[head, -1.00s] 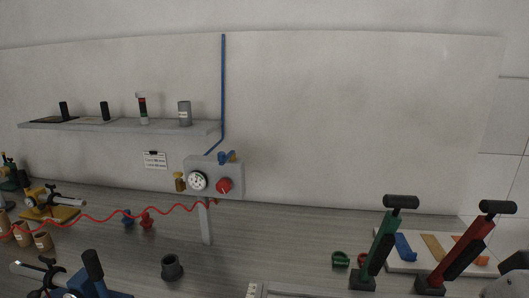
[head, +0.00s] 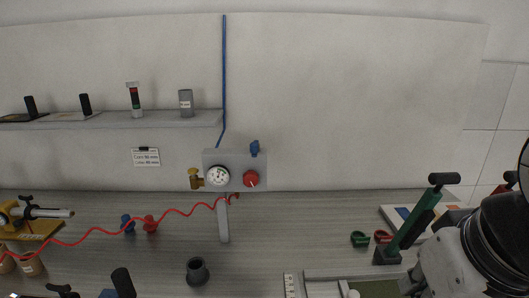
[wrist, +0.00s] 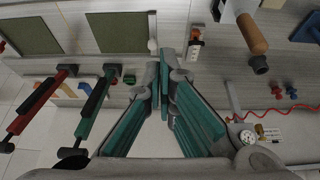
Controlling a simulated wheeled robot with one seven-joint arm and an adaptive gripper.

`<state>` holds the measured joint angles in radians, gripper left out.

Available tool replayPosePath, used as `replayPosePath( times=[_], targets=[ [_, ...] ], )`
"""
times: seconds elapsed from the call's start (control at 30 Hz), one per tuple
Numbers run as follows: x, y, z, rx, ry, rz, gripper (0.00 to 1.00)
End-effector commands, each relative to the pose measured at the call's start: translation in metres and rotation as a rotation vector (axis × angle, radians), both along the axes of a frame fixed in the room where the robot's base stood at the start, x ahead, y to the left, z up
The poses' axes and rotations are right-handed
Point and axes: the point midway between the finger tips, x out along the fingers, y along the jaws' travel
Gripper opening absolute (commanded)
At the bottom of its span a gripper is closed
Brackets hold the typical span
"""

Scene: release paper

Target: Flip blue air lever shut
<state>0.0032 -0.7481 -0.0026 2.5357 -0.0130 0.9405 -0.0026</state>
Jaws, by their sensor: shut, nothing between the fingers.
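The gauge also shows in the wrist view (wrist: 246,137), at the lower right, but I cannot make out the lever there. The gripper is not visible in the head view.
A red coiled hose (head: 100,231) crosses the bench at left. A dark cup (head: 197,271) stands in front of the regulator. A green-handled press (head: 408,230) stands at right near my arm. A shelf (head: 150,118) juts from the wall at left. The bench below the regulator is mostly clear.

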Motion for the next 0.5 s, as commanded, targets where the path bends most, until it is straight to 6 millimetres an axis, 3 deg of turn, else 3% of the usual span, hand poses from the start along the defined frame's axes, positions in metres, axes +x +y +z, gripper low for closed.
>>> replayPosePath(
  times=[0.17, 0.27, 0.5],
  targets=[
    [0.019, -0.006, 0.005, 0.007, -0.041, -0.052, 0.00],
    [0.051, -0.015, 0.014, 0.026, -0.117, -0.138, 0.00],
    [0.155, -0.031, 0.037, 0.179, -0.396, -0.360, 0.00]
  ],
)
